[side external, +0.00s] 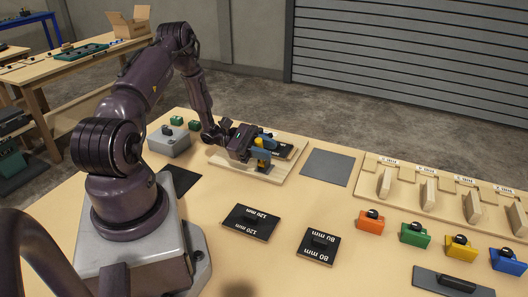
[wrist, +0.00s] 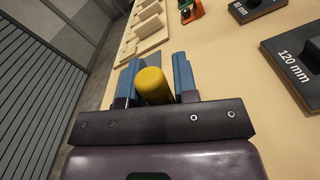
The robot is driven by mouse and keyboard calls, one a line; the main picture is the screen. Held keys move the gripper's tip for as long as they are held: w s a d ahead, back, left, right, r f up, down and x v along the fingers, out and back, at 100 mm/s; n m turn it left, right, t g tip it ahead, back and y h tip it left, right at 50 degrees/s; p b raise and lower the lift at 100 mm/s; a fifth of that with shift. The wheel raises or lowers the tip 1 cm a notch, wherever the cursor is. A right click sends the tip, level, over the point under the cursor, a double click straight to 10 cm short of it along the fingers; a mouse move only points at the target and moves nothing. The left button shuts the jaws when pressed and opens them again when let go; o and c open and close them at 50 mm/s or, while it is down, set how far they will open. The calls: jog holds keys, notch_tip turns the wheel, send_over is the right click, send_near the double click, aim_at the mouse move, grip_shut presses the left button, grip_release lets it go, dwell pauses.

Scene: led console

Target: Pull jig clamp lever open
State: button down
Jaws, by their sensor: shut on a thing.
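My gripper (side external: 262,146) is at the jig on its wooden base (side external: 223,159), toward the back middle of the table. It is shut on a yellow cylindrical grip, which I take to be the clamp lever (side external: 261,160). In the wrist view, the yellow lever (wrist: 153,86) stands between the two blue fingers of my gripper (wrist: 156,75). The lever's lower end and the clamp's pivot are hidden, so I cannot tell the lever's angle. A dark part of the jig (side external: 285,151) shows just right of the fingers.
A grey box (side external: 169,142) stands left of the jig. A dark grey mat (side external: 328,167) lies to its right. Plates marked 120 mm (side external: 250,222) and 80 mm (side external: 318,246) lie in front. Several coloured blocks, including an orange one (side external: 370,224), and a wooden rack (side external: 401,190) fill the right side.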

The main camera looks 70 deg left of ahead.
jog(key=shift+w+a+r, duration=0.2)
jog(key=shift+w+a, duration=0.1)
jog(key=shift+w, duration=0.05)
jog(key=c, duration=0.9)
grip_release()
jog(key=shift+o, duration=0.2)
jog(key=shift+n, duration=0.3)
jog(key=shift+s+f, duration=0.1)
jog(key=shift+s, duration=0.05)
jog(key=shift+s+a, duration=0.2)
jog(key=shift+a, duration=0.05)
jog(key=v, duration=1.2)
